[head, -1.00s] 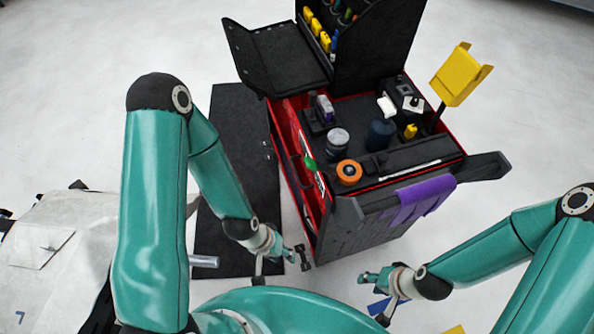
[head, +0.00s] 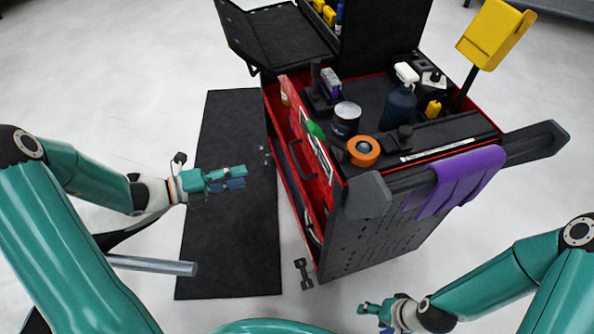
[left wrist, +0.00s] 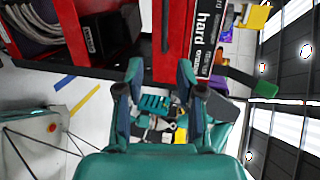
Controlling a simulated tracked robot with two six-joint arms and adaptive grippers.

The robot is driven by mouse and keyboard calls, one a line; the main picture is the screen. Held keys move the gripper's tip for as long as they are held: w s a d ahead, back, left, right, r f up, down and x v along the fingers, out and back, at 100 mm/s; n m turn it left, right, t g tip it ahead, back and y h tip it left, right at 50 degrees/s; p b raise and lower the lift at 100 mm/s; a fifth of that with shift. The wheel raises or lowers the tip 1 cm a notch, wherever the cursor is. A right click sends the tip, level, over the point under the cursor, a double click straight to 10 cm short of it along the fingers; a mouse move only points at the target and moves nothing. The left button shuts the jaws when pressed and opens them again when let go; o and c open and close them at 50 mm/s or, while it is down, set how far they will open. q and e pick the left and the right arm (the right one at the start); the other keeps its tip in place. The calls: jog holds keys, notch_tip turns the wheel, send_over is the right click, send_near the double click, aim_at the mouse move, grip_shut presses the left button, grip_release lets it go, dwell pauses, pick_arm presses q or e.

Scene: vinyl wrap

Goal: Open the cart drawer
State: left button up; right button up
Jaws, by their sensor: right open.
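The red and black cart (head: 380,225) stands right of centre in the head view. Its red drawer side (head: 312,165) faces left, with dark handles (head: 300,160) on it. My left gripper (head: 238,178) is left of this side, above a black mat, pointing right at it and apart from it. In the left wrist view its two fingers (left wrist: 161,75) are spread with nothing between them, and red cart panels (left wrist: 178,35) show beyond. My right gripper (head: 368,309) is open and empty, low in the head view, in front of the cart and apart from it.
A black mat (head: 215,255) lies left of the cart. The cart top holds an orange roll (head: 363,151), a dark spray bottle (head: 398,105) and a jar (head: 346,118). A purple cloth (head: 460,180) hangs over the cart's front rail.

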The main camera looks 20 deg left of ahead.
aim_at(296, 159)
pick_arm(q)
jog(key=shift+n, duration=0.3)
jog(key=x, duration=1.1)
jog(key=b+x, duration=0.1)
jog(key=x, duration=0.4)
jog(key=shift+w+r, duration=0.3)
jog(key=shift+w, duration=0.25)
grip_shut()
